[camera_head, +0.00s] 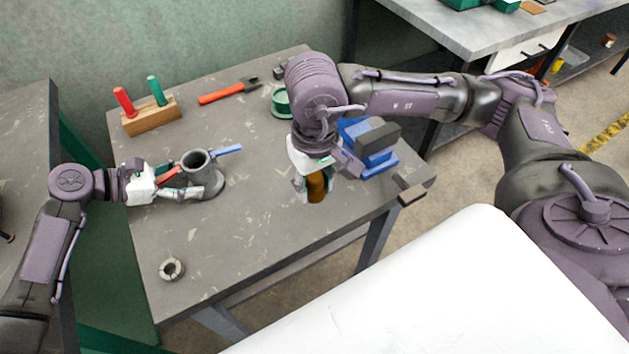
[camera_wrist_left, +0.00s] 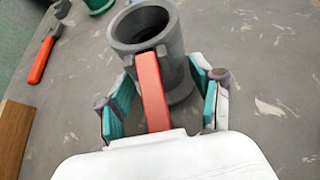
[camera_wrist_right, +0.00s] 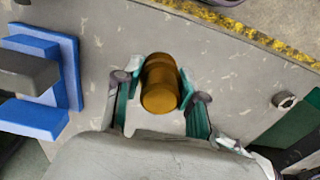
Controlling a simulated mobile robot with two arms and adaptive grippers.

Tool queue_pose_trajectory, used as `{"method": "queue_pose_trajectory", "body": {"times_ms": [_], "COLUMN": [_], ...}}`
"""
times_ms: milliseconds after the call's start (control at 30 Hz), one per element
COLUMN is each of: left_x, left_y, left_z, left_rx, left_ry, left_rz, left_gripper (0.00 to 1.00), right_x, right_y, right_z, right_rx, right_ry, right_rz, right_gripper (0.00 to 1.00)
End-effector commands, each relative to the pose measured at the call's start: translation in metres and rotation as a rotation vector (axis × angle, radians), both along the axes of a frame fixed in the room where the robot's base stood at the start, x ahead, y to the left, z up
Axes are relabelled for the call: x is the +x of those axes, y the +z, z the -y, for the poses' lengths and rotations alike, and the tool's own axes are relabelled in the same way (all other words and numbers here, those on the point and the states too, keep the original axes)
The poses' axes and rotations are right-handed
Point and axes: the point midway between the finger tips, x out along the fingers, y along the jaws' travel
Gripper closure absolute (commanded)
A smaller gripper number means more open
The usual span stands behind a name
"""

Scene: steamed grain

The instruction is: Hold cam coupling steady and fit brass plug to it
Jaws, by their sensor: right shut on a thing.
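The grey cam coupling (camera_head: 205,173) stands upright on the left part of the table, its round mouth facing up. A blue lever (camera_head: 229,150) sticks out on its far right side and a red lever (camera_wrist_left: 150,92) points toward my left gripper. My left gripper (camera_wrist_left: 162,92) is open, its fingers on either side of the red lever and close to the coupling body; I cannot tell whether the pads touch it. My right gripper (camera_wrist_right: 160,95) is shut on the brass plug (camera_wrist_right: 160,82). The plug (camera_head: 317,187) is right of the coupling, apart from it, over the table.
A blue vise-like block (camera_head: 380,160) stands at the right. A wooden block (camera_head: 152,115) with red and green handles, a red-handled tool (camera_head: 228,92) and a green cup (camera_head: 281,102) are at the back. A grey ring (camera_head: 172,268) lies near the front left. The table's middle is clear.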

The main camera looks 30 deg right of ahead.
Motion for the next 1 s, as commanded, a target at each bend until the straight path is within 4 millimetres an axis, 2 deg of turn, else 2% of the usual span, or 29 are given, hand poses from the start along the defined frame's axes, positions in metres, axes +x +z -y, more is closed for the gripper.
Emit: {"method": "queue_pose_trajectory", "body": {"times_ms": [33,133,167,333,433,567,800,1000], "left_x": [0.000,0.000,0.000,0.000,0.000,0.000,0.000,0.001], "left_y": [0.000,0.000,0.000,0.000,0.001,0.001,0.001,0.001], "left_z": [0.000,0.000,0.000,0.000,0.000,0.000,0.000,0.000], "left_rx": [0.000,0.000,0.000,0.000,0.000,-0.001,-0.001,-0.001], "left_ry": [0.000,0.000,0.000,0.001,0.001,0.001,0.000,0.002], "left_rz": [0.000,0.000,0.000,0.000,0.000,0.000,0.001,0.001], "left_gripper": [0.48,0.65,0.68,0.68,0.68,0.68,0.68,0.68], "right_x": [0.000,0.000,0.000,0.002,0.014,0.048,0.124,0.163], "right_y": [0.000,0.000,0.000,0.001,0.003,0.009,0.036,0.061], "right_z": [0.000,0.000,0.000,-0.002,-0.009,-0.031,-0.097,-0.143], "right_rx": [0.000,0.000,0.000,0.002,0.007,0.021,0.029,0.015], "right_ry": [0.000,0.000,0.000,0.000,-0.003,-0.005,-0.002,0.001], "right_rz": [0.001,0.001,0.001,0.001,0.002,0.000,-0.006,-0.002], "right_gripper": [1.00,1.00,1.00,1.00,1.00,1.00,1.00,1.00]}}
